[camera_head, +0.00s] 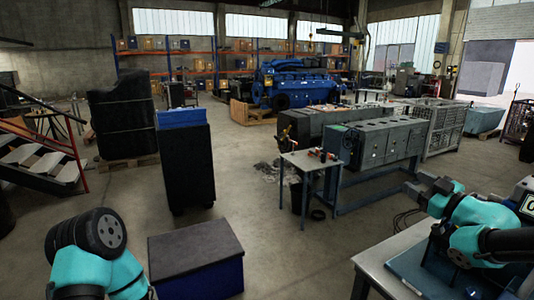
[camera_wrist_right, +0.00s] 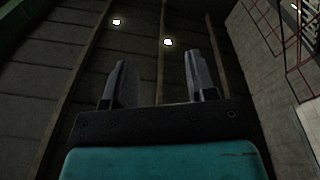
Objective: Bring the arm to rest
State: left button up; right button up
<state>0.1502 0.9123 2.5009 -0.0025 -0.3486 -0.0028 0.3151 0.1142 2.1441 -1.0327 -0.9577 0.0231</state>
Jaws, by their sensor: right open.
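My right gripper (camera_wrist_right: 157,62) shows in the right wrist view with its two grey fingers apart and nothing between them. Behind the fingers are a dark ceiling and a wall, so it points upward. In the head view my teal right arm (camera_head: 462,208) is folded at the lower right, above a workbench; its fingertips are hard to make out there. My left arm (camera_head: 80,270) shows at the lower left, but its gripper is not visible.
The workbench (camera_head: 376,268) is at the lower right. A dark box (camera_head: 195,250) stands at the lower front, a tall black cabinet (camera_head: 187,165) behind it. A small table (camera_head: 310,162) stands before a grey engine block (camera_head: 385,140). Red-railed stairs (camera_head: 45,160) are left.

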jog(key=s+a+f+m+g+h, duration=0.15)
jog(key=a+f+m+g, duration=0.25)
jog(key=f, duration=1.4)
jog(key=s+a+f+m+g+h, duration=0.1)
jog(key=a+f+m+g+h, duration=0.25)
jog(key=f, duration=1.45)
jog(key=s+a+f+m+g, duration=0.2)
jog(key=s+a+f+g, duration=0.2)
jog(key=s+f, duration=0.6)
jog(key=s+a+f+m+g, duration=0.2)
jog(key=s+a+f+g, duration=0.3)
jog(key=s+f, duration=0.5)
jog(key=shift+s, duration=0.9)
